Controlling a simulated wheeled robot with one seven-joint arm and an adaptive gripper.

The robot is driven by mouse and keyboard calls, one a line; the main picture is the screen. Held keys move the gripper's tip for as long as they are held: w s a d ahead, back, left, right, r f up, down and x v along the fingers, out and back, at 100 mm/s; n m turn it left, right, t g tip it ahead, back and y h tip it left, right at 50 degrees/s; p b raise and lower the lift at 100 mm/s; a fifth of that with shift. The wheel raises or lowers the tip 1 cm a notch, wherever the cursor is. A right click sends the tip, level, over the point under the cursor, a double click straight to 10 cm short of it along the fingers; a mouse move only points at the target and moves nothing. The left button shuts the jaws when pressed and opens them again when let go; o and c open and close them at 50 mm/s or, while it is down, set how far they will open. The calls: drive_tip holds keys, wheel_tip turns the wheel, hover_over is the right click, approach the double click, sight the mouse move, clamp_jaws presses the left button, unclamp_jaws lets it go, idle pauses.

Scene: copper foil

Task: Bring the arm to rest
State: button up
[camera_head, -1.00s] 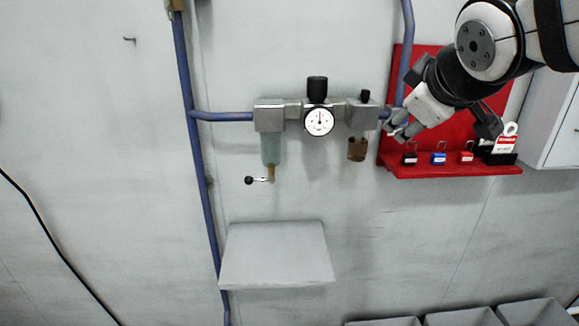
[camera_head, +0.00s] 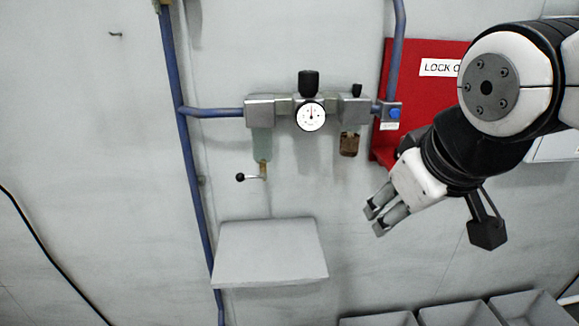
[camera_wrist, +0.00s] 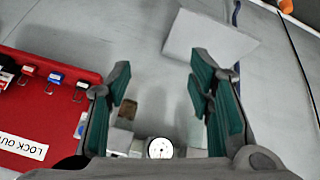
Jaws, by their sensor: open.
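My gripper (camera_head: 374,217) hangs in front of the wall, below and right of the air-line unit, with its fingers pointing down and left. In the wrist view its two teal-padded fingers (camera_wrist: 163,92) stand wide apart with nothing between the pads. My arm comes in from the upper right and covers much of the red lockout board (camera_head: 425,95). The gripper appears clear of the board and the air-line unit.
The air-line unit has a round gauge (camera_head: 311,117), a clear bowl (camera_head: 262,146) and a blue valve knob (camera_head: 394,113). A grey shelf (camera_head: 268,252) juts out at lower middle. Grey bins (camera_head: 455,315) stand at lower right. Padlocks (camera_wrist: 55,78) hang on the board.

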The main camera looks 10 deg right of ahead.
drive_tip(key=shift+s+a+f, duration=0.25)
drive_tip(key=shift+s+f, duration=0.05)
drive_tip(key=shift+s, duration=0.1)
drive_tip(key=s+a+f+m+g+y, duration=0.1)
drive_tip(key=s+a+f+g, duration=0.1)
drive_tip(key=s, duration=0.4)
drive_tip(key=shift+s+a+f+m, duration=0.2)
drive_tip(key=shift+a+f+m, duration=0.2)
drive_tip(key=shift+a+f, duration=0.4)
drive_tip(key=shift+d+f, duration=0.1)
idle(4.5)
